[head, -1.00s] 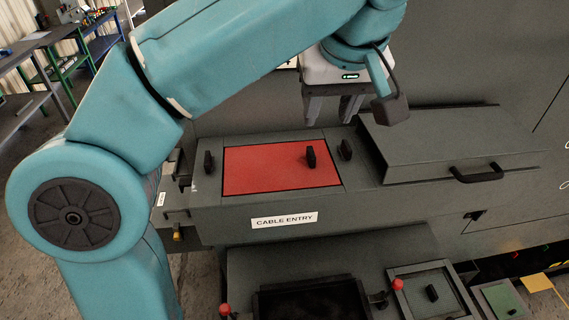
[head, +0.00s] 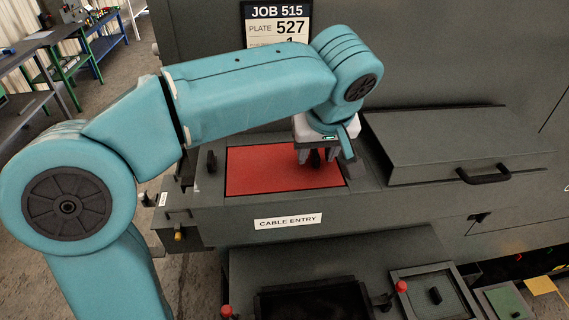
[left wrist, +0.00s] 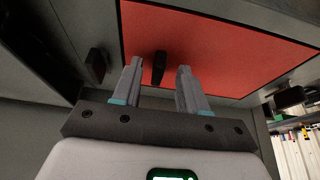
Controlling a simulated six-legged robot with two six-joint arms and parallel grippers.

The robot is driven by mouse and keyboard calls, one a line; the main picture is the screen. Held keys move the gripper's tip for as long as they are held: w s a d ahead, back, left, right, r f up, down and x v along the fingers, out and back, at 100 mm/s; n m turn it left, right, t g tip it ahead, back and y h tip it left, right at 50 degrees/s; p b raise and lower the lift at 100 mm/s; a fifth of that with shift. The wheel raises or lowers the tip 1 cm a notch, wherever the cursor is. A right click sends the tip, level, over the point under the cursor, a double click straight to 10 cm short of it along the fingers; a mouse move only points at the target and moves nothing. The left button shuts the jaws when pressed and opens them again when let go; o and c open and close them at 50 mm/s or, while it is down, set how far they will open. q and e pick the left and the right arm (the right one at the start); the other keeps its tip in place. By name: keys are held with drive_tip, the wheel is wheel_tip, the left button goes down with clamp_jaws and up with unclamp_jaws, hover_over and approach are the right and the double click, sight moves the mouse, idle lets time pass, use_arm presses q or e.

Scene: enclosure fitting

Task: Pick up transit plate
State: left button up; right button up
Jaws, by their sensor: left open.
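The red plate (head: 262,172), which I take to be the transit plate, lies flat in the cable entry panel's recess. My left gripper (head: 325,158) points down over its right part, open. In the left wrist view the red plate (left wrist: 215,45) fills the upper middle. Its black handle (left wrist: 159,68) shows between the two spread fingers of my left gripper (left wrist: 160,70), with a gap on each side. In the head view the fingers partly hide the handle. My right gripper is not in view.
Black knobs flank the plate; the left one (head: 211,161) shows clear. A raised grey cover (head: 440,145) with a black handle (head: 483,175) stands to the right. Below are a dark open recess (head: 310,302), red-knobbed levers and a small framed plate (head: 418,283). A job sign (head: 277,22) hangs behind.

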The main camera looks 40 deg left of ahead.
use_arm(q)
drive_tip(key=shift+w+a+f, duration=0.25)
drive_tip(key=shift+w+a, duration=0.1)
drive_tip(key=shift+w, duration=0.15)
clamp_jaws()
drive_tip(key=shift+s+d+r, duration=0.15)
drive_tip(key=shift+s+d, duration=0.05)
drive_tip(key=shift+s, duration=0.05)
drive_tip(key=shift+w+a, duration=0.1)
drive_tip(key=shift+a, duration=0.05)
